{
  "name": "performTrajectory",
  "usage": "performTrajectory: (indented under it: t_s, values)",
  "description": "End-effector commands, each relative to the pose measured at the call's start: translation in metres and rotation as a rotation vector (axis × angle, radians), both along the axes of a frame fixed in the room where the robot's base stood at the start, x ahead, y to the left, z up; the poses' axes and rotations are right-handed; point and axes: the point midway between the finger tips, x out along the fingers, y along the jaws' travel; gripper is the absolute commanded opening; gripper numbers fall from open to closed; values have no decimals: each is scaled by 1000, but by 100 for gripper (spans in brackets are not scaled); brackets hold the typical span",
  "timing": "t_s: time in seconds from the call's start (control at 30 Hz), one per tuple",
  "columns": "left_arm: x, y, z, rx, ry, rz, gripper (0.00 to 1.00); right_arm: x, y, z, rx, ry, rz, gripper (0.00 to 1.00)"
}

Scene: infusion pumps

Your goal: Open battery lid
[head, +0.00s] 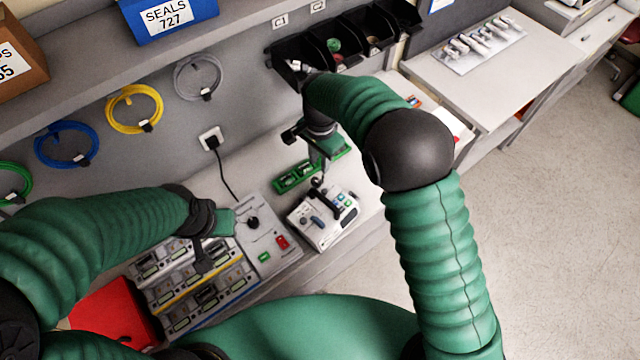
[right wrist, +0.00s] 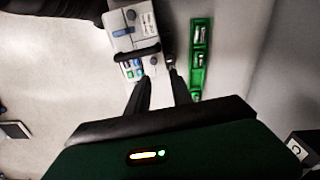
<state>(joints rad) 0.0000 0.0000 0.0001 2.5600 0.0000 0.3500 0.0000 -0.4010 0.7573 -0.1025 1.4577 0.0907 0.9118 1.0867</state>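A white infusion pump (head: 322,222) with a dark handle, a blue-grey part and coloured buttons lies on the bench in the head view. It also shows at the top of the right wrist view (right wrist: 122,22). I cannot make out a separate battery lid. My right gripper (right wrist: 160,70) is open and empty, its fingertips apart near the pump's edge, between the pump and the green tray. In the head view my right gripper (head: 318,180) is partly hidden by its own wrist. My left gripper (head: 203,262) hangs over the rack of devices; its fingers are too small to read.
The green tray (right wrist: 199,60) with small metallic items lies beside the pump. The device rack (head: 190,318) and a grey panel (head: 285,262) with red and green parts are to the left. A red container (head: 95,318) is at lower left. Black bins (head: 290,50) line the wall.

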Motion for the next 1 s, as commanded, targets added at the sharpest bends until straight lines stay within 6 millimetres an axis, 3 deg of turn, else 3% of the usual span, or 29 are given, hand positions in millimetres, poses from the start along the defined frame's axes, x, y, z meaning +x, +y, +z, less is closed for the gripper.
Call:
performTrajectory:
  t_s: [0.7, 1.0]
  values:
    - [0, 0, 51, 0, 0, 0, 25, 0, 0, 65, 0, -1, 0, 27]
    - [0, 0, 52, 0, 0, 0, 25, 0, 0, 67, 0, 0, 0, 27]
